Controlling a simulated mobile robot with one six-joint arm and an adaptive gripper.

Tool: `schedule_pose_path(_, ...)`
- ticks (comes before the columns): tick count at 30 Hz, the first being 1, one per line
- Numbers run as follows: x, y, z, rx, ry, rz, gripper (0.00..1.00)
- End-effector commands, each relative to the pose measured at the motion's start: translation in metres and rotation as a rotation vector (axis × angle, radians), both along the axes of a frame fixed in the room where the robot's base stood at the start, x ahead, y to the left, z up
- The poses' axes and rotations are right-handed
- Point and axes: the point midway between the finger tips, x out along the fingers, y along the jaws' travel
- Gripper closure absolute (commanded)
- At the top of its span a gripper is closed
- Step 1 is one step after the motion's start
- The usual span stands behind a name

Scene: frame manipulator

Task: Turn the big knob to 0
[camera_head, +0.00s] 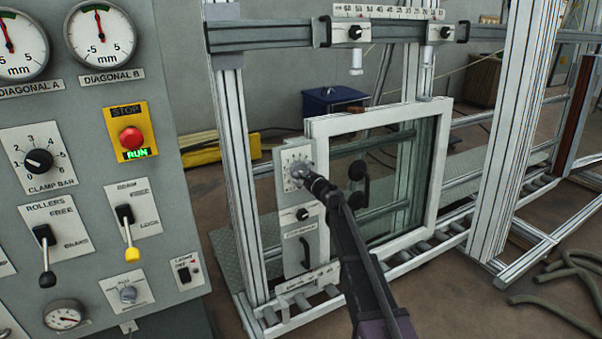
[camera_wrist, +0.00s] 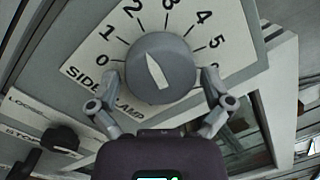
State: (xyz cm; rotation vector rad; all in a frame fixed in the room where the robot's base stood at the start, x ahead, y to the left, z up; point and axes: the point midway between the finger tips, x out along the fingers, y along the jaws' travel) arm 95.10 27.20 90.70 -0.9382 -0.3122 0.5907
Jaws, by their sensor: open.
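The big knob (camera_wrist: 160,68) is a round grey dial with a white pointer on a plate marked SIDE CLAMP, seen in the wrist view. Its scale runs around it from 0 at the lower left over the top to the right. The pointer aims up and slightly left, close to the 2. My gripper (camera_wrist: 162,84) is open, with one finger on each side of the knob. Whether the fingers touch it I cannot tell. In the head view my gripper (camera_head: 308,178) is at the dial plate (camera_head: 293,155) and hides most of the knob.
A grey control panel (camera_head: 75,190) with gauges, levers and a CLAMP BAR knob (camera_head: 39,161) is at the left.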

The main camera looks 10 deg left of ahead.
Motion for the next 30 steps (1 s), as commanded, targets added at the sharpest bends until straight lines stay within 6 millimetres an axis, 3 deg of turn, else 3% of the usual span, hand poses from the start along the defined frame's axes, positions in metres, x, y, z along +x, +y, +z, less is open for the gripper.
schedule_pose_path(9, 0.0009, 0.0008, 0.0001, 0.000, 0.000, 0.000, 0.00)
schedule_pose_path(11, 0.0010, 0.0007, 0.0000, 0.000, 0.000, 0.000, 0.15)
schedule_pose_path(15, 0.0010, 0.0007, 0.0000, 0.000, 0.000, 0.000, 0.56)
schedule_pose_path(16, 0.0009, 0.0008, 0.0001, 0.000, 0.000, 0.000, 0.63)
schedule_pose_path(30, 0.0012, 0.0012, 0.0004, -0.047, -0.032, 0.008, 0.63)
